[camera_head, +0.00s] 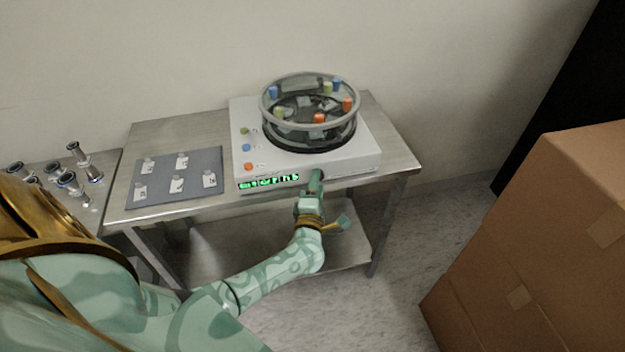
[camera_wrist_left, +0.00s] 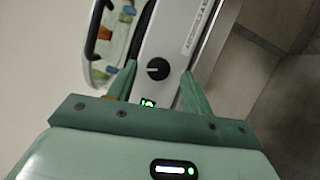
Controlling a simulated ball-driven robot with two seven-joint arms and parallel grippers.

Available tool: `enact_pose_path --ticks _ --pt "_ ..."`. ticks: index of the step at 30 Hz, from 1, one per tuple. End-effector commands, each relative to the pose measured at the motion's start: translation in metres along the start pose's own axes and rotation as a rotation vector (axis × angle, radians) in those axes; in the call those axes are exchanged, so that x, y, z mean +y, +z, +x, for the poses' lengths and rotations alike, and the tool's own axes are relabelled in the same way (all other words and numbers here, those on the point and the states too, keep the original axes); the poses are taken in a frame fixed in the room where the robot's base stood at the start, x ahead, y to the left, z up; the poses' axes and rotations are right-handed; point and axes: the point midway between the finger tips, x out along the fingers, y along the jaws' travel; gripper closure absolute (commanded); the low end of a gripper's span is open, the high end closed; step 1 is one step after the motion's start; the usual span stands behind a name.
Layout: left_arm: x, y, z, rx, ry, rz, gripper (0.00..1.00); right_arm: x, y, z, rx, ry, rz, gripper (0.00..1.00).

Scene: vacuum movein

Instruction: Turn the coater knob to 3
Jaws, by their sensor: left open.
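The coater (camera_head: 355,160) is a white box on a steel table, with a round clear chamber on top and a green lit display (camera_head: 268,182) on its front. In the left wrist view the coater knob (camera_wrist_left: 157,69) is a small black round knob with a light pointer mark. My left gripper (camera_head: 316,178) is at the coater's front face and hides the knob in the head view. It is open, with one finger on each side of the knob in the left wrist view and visible gaps between. I cannot read the number at the pointer. My right gripper is not in view.
The steel table (camera_head: 389,143) carries a grey mat (camera_head: 158,190) with small labelled pieces to the left of the coater. Metal fittings (camera_head: 68,182) stand on another surface further left. A large cardboard box (camera_head: 550,230) stands on the right. Floor is free between table and box.

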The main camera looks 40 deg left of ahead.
Motion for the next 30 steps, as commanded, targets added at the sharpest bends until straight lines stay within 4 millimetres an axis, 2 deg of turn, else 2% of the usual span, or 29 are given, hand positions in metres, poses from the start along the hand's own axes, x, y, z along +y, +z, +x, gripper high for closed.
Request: enact_pose_path --ticks 9,15,21,30 --pt "0.001 0.001 -0.082 0.000 -0.004 -0.002 0.50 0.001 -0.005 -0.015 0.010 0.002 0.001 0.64" --pt "0.000 0.000 -0.127 -0.001 -0.004 -0.001 0.50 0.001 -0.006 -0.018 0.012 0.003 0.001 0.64" --pt "0.000 0.001 -0.148 0.000 -0.002 -0.001 0.50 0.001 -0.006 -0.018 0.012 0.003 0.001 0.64" --pt "0.000 0.001 -0.151 0.000 -0.002 -0.001 0.50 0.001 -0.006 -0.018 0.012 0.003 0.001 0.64"
